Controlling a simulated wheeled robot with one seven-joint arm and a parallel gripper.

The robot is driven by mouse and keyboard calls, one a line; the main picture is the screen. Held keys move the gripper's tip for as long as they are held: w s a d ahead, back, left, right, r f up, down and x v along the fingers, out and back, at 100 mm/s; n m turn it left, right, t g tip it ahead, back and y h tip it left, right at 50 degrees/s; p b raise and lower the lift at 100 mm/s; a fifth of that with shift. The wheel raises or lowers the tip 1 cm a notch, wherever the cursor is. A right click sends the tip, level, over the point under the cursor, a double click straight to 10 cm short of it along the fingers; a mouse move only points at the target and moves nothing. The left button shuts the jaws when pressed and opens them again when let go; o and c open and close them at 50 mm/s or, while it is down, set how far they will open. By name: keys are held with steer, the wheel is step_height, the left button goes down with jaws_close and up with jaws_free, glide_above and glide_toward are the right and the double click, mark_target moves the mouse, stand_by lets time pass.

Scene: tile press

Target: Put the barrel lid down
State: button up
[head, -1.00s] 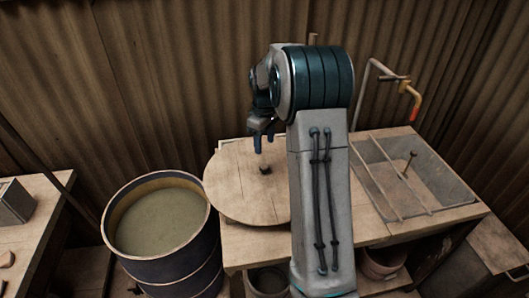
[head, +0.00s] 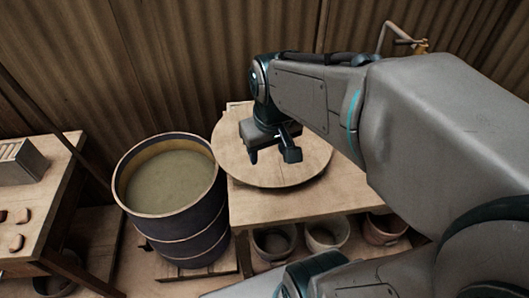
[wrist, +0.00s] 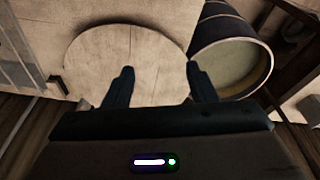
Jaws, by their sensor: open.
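The barrel lid (head: 307,163) is a round wooden disc lying flat on the wooden bench, its left edge reaching close to the barrel. It also shows in the wrist view (wrist: 125,50). Its knob is hidden in the head view and I cannot make it out in the wrist view. The dark barrel (head: 187,223) stands left of the bench, uncovered, with murky greenish liquid inside; it also shows in the wrist view (wrist: 204,30). My gripper (head: 272,158) is open and empty above the lid, its two fingers spread apart.
The bench (head: 300,206) has several pots beneath it, one of them a clay pot (head: 325,235). A second table (head: 52,195) at the left holds a grey box (head: 20,160) and small clay pieces. A bent pipe tap (head: 400,38) stands at the back right.

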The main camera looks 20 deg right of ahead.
steer(key=shift+m, duration=0.5)
steer(key=s, duration=0.1)
steer(key=s+f, duration=0.1)
steer(key=s, duration=0.1)
steer(key=s+a, duration=0.1)
steer(key=shift+s+f, duration=0.2)
